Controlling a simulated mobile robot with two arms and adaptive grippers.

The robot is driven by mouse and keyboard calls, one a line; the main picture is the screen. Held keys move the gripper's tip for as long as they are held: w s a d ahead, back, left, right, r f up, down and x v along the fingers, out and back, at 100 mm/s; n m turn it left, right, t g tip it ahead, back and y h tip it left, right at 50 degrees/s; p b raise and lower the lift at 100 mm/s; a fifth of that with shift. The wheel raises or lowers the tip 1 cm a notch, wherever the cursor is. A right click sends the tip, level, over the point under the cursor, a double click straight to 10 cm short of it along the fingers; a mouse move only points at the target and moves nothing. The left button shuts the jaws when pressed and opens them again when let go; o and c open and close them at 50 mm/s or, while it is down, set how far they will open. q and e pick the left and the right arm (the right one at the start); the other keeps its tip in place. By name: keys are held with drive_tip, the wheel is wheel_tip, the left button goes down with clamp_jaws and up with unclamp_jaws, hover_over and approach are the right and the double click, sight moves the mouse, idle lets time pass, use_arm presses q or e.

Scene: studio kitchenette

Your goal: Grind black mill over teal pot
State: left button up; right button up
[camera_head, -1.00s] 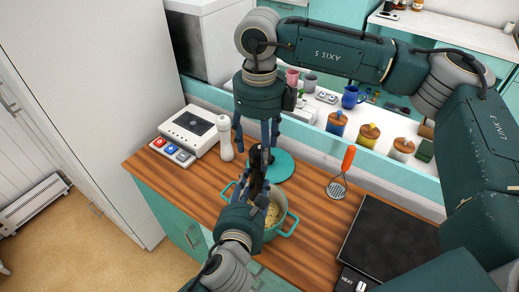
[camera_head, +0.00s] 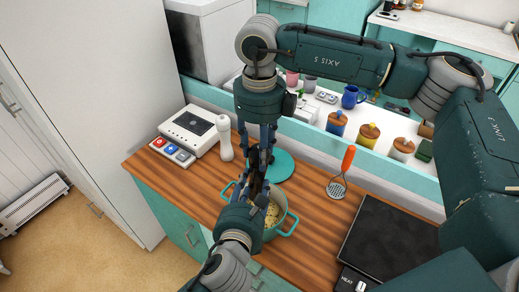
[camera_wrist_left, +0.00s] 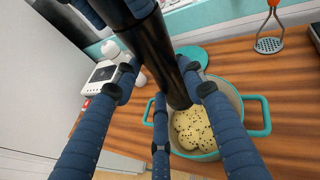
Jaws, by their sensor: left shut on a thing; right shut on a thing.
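The black mill (camera_wrist_left: 160,50) is a dark cylinder, tilted in the left wrist view, with its lower end above the teal pot (camera_wrist_left: 226,92). In the head view the pot (camera_head: 280,230) stands on the wooden counter, partly hidden by my left arm. It holds pale food with dark specks (camera_wrist_left: 192,130). My left gripper (camera_head: 257,188) is shut around the mill's body. My right gripper (camera_head: 262,150) comes down from above and is shut on the mill's upper part. The fingers hide most of the mill in the head view.
A teal lid (camera_head: 284,167) lies behind the pot. A white mill-shaped bottle (camera_head: 225,138) and a white appliance (camera_head: 195,130) stand to the left. A masher with an orange handle (camera_head: 347,160) and a black hob (camera_head: 388,240) are to the right.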

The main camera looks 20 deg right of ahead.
drive_tip(key=shift+w, duration=0.1)
drive_tip(key=m, duration=1.3)
drive_tip(key=shift+w+d+y, duration=0.1)
drive_tip(key=shift+y, duration=0.3)
drive_tip(key=shift+r+m, duration=0.1)
drive_tip(key=shift+m, duration=0.2)
drive_tip(key=o, duration=1.2)
drive_tip(key=r, duration=0.8)
drive_tip(key=d+r, duration=0.1)
drive_tip(key=r, duration=0.3)
